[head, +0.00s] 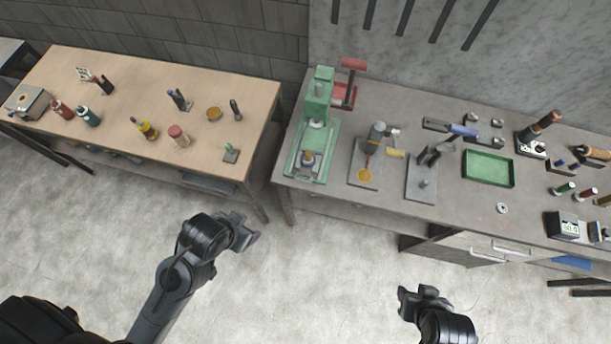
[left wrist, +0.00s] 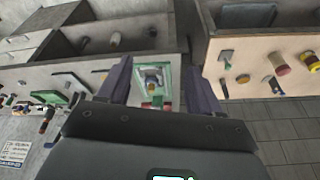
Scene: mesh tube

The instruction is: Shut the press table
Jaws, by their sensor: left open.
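The green press (head: 318,98) stands at the left end of the grey bench. Its green base (head: 326,150) extends toward the front edge and carries a small grey and yellowish block (head: 307,160) at the front. In the left wrist view the press base (left wrist: 168,72) shows between my fingers, partly hidden by my gripper. My left gripper (head: 248,236) is open and empty, over the floor in front of the gap between the benches, apart from the press. My right gripper (head: 420,292) is over the floor in front of the grey bench; its jaw opening is unclear.
A red-handled tool (head: 350,82) stands close beside the press. A grey plate with a fixture (head: 368,170) lies to its right, then a green tray (head: 488,168). The wooden bench (head: 215,165) at left holds bottles and tools. The floor in front is clear.

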